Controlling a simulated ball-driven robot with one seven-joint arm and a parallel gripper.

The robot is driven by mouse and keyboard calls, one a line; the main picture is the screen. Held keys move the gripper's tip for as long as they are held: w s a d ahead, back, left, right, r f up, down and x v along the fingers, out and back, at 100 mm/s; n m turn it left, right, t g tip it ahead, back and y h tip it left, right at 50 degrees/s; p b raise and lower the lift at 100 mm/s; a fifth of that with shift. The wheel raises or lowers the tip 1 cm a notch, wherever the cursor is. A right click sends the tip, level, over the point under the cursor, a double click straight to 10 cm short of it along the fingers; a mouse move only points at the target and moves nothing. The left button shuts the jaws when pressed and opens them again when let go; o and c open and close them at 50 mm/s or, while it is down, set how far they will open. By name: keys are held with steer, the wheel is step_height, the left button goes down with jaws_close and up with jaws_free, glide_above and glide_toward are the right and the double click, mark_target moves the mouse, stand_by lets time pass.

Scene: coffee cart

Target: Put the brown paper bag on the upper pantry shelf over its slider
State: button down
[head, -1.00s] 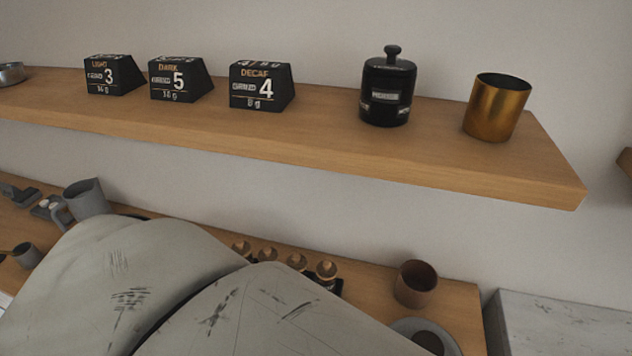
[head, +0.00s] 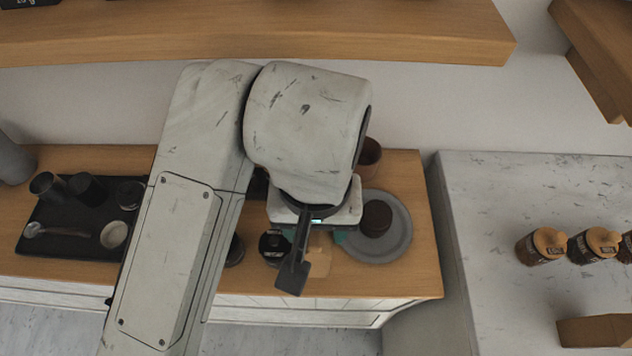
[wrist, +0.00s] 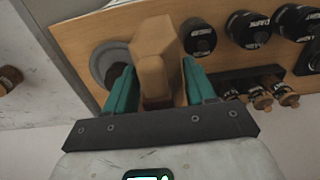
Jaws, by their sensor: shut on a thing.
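The brown paper bag (wrist: 153,50) is between the teal fingers of my gripper (wrist: 158,75) in the wrist view. My gripper is shut on it. In the head view a small tan part of the bag (head: 319,255) shows below my gripper (head: 315,238), over the wooden counter's front area. The rest of it is hidden by my gripper and arm. A wooden shelf corner (head: 595,35) shows at the upper right of the head view. I cannot tell whether it is the pantry shelf, and no slider is clearly visible.
A long wooden wall shelf (head: 400,30) runs above the counter (head: 420,250). A grey plate (head: 398,235) with a dark cup (head: 376,217) is right of my gripper. A black tray (head: 70,225) holds cups at left. Jars (head: 541,247) stand on the grey surface (head: 480,215) at right.

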steer(key=shift+w+f, duration=0.45)
steer(key=shift+f, duration=0.05)
steer(key=shift+w+d+f, duration=0.1)
steer(key=shift+w+f, duration=0.05)
steer(key=shift+f, duration=0.8)
steer(key=shift+w+f, duration=0.1)
steer(key=shift+f, duration=0.9)
steer(key=shift+c, duration=1.9)
jaws_free()
